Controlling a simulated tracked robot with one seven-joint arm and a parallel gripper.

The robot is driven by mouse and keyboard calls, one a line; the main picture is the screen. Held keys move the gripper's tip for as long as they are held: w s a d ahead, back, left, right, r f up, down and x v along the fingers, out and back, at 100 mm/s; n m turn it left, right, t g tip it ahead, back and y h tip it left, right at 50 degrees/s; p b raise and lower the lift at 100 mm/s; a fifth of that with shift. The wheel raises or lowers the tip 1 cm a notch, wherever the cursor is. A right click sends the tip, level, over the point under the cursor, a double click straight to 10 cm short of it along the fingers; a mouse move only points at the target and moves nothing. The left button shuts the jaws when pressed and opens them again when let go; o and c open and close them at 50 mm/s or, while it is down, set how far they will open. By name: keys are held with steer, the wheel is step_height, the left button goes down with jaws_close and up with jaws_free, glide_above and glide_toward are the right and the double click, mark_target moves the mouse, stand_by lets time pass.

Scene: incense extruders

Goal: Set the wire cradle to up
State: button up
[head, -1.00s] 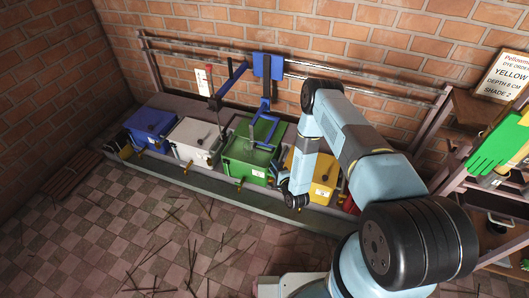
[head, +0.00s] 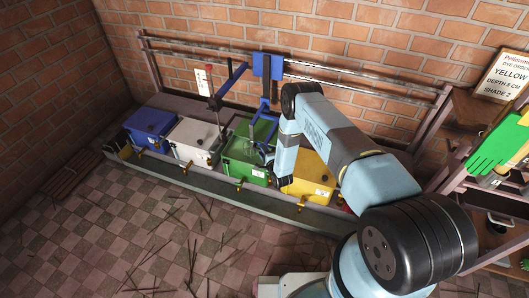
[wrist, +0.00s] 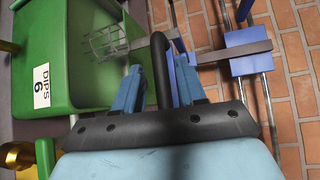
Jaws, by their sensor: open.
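In the head view my gripper (head: 264,153) is at the right side of the green vat (head: 243,167), partly hidden by my arm. The cradle is hard to make out there.
A blue vat (head: 150,126), a white vat (head: 192,141) and a yellow vat (head: 311,178) stand in the same row. A dye order sign (head: 505,75) and green gloves (head: 492,148) are at the right. Thin dark sticks lie on the checkered floor.

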steer(key=shift+w+a, duration=0.15)
steer(key=shift+w, duration=0.05)
steer(key=shift+c, duration=0.4)
jaws_close()
